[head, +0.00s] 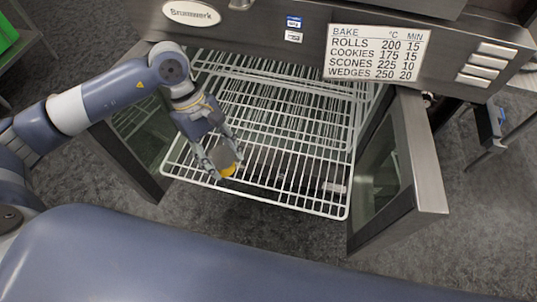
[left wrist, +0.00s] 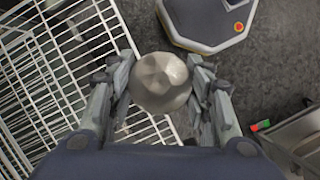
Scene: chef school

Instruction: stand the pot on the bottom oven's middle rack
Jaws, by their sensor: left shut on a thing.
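My left gripper (head: 224,160) is shut on a small pot (head: 229,170), which shows a grey top and a yellow-orange lower part. In the left wrist view the pot (left wrist: 162,82) is a round grey shape between the two fingers of my left gripper (left wrist: 162,90). The pot is over the front left edge of a white wire rack (head: 270,201) that sticks out of the oven; I cannot tell whether it touches the rack. More wire racks show behind and below, and I cannot tell which is the middle one. My right gripper is not in view.
The oven's two glass doors stand open, one at the left (head: 137,125) and one at the right (head: 405,160) of the rack. The control panel (head: 300,30) runs above the opening. The extended rack's surface is bare. Grey carpet lies in front.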

